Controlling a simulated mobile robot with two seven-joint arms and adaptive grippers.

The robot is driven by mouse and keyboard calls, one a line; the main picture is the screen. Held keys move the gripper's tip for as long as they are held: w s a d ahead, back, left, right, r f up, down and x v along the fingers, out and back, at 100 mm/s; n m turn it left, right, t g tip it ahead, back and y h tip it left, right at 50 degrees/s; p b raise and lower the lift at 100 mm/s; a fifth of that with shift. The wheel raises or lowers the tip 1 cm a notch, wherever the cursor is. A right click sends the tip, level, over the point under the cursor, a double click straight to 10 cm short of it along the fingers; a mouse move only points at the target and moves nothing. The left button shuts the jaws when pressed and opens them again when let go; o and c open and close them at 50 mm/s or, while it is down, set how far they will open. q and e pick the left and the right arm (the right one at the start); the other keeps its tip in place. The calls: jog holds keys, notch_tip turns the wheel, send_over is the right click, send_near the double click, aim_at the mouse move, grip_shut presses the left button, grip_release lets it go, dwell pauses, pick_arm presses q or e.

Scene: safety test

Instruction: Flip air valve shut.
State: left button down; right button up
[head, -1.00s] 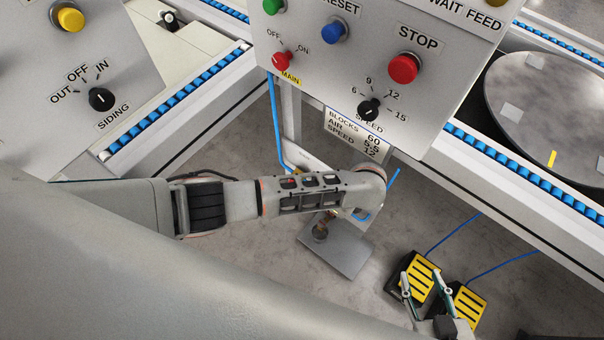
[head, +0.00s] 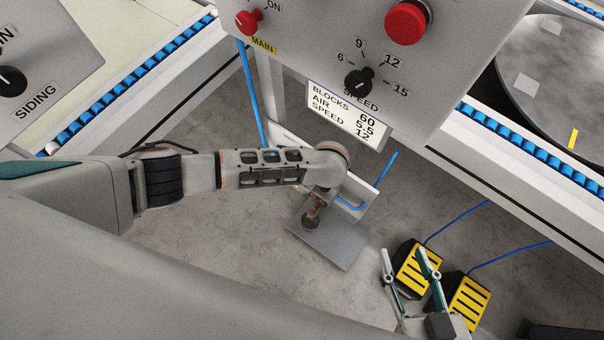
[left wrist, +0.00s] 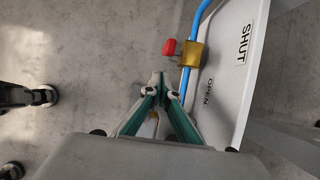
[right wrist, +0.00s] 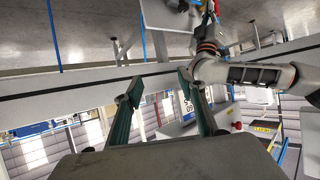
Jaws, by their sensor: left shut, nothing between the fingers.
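The air valve shows in the left wrist view as a brass body (left wrist: 193,55) on a blue hose, with a red handle (left wrist: 169,47) sticking out to the left. The white plate (left wrist: 222,75) beside it carries the words SHUT, higher up, and OPEN, lower down. My left gripper (left wrist: 158,80) is shut and empty, its tips just below the red handle with a small gap apparent. In the head view my left wrist hides the valve and most of this gripper. My right gripper (head: 404,254) is open and empty near the yellow pedals; it also shows in the right wrist view (right wrist: 157,88).
A control panel (head: 310,30) with knobs and a red button overhangs the valve area. A display (head: 345,112) hangs beneath it and reads AIR 5.5. Two yellow pedals (head: 418,268) (head: 468,302) sit on the floor at right. A conveyor (head: 535,158) runs along the right.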

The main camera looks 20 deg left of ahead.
pick_arm(q)
jog(key=shift+w+a+r, duration=0.25)
jog(key=shift+a+r, duration=0.05)
jog(key=shift+a, duration=0.15)
jog(key=shift+w+a+r, duration=0.25)
jog(key=shift+a, duration=0.15)
pick_arm(e)
jog(key=shift+w+a+r, duration=0.1)
jog(key=shift+r, duration=0.25)
pick_arm(q)
jog(key=a+h+p, duration=0.1)
jog(key=r+h+p, duration=0.1)
jog(key=shift+w+a+r+g+h+p, duration=0.2)
jog(key=shift+w+a+g+h+p, duration=0.1)
jog(key=shift+w+a, duration=0.1)
jog(key=shift+s+r+p, duration=0.15)
jog(key=shift+r+p, duration=0.5)
pick_arm(e)
jog(key=shift+w+d+r+n+h, duration=0.15)
jog(key=shift+d+r+n+h, duration=0.25)
jog(key=shift+d, duration=0.5)
